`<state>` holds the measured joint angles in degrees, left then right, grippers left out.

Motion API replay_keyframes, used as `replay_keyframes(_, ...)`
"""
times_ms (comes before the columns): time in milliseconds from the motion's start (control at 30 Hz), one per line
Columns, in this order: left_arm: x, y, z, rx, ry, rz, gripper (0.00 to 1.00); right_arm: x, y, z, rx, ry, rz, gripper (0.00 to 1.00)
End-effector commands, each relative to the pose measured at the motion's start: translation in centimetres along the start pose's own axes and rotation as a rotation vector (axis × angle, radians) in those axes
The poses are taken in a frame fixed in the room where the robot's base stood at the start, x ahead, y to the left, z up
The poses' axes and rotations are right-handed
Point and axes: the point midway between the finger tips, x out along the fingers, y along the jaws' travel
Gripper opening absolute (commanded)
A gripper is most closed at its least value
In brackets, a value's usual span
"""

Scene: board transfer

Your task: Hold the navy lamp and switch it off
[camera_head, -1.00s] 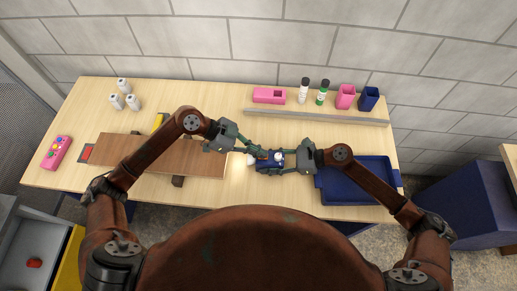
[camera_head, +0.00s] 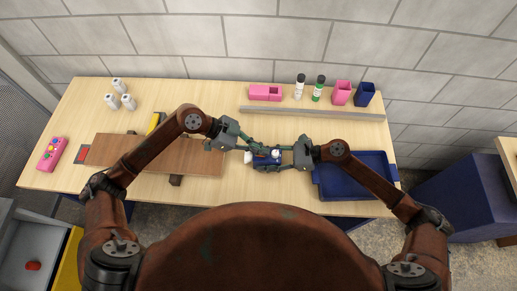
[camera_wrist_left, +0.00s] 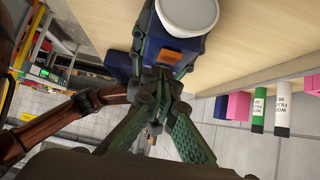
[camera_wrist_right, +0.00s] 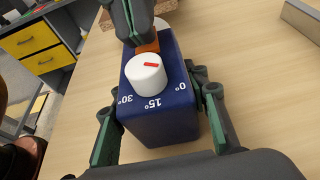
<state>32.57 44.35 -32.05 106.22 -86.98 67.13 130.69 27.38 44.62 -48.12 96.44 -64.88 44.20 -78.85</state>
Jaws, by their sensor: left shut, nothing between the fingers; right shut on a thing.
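The navy lamp (camera_head: 267,162) is a small box on the table between my two grippers, with its round white head (camera_head: 249,157) toward the left. In the right wrist view, its top carries a white knob (camera_wrist_right: 146,75) with a red mark, angle labels and an orange switch (camera_wrist_right: 149,46). My right gripper (camera_head: 284,158) is shut on the lamp, one finger on each side. My left gripper (camera_head: 248,145) is shut and empty, its fingertips at the orange switch, partly covering it in the right wrist view. No glow shows on the table by the head.
A brown board (camera_head: 190,157) lies left of the lamp, and a blue tray (camera_head: 322,190) stands to the right. A grey rail (camera_head: 310,113) runs behind, with bottles (camera_head: 319,88) and pink and navy cups (camera_head: 342,92) beyond it.

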Motion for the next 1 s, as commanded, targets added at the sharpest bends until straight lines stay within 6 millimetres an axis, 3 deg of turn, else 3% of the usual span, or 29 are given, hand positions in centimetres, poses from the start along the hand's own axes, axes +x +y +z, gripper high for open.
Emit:
replay_keyframes(367,-0.1,0.0,-0.3,0.001,0.000,-0.001,0.00,0.0,0.0,0.0,0.000,0.000,0.000,0.11)
replay_keyframes(567,-1.3,-0.1,-2.3,0.006,-0.001,-0.003,0.00,0.0,0.0,0.0,0.000,0.000,0.000,0.11)
replay_keyframes(667,-2.5,-0.1,-3.9,0.004,-0.002,-0.003,0.00,0.0,0.0,0.0,0.000,0.000,0.000,0.11)
replay_keyframes(1000,-9.5,-0.1,-5.3,0.000,-0.002,-0.003,0.00,0.1,0.0,0.0,0.000,0.000,0.000,0.11)
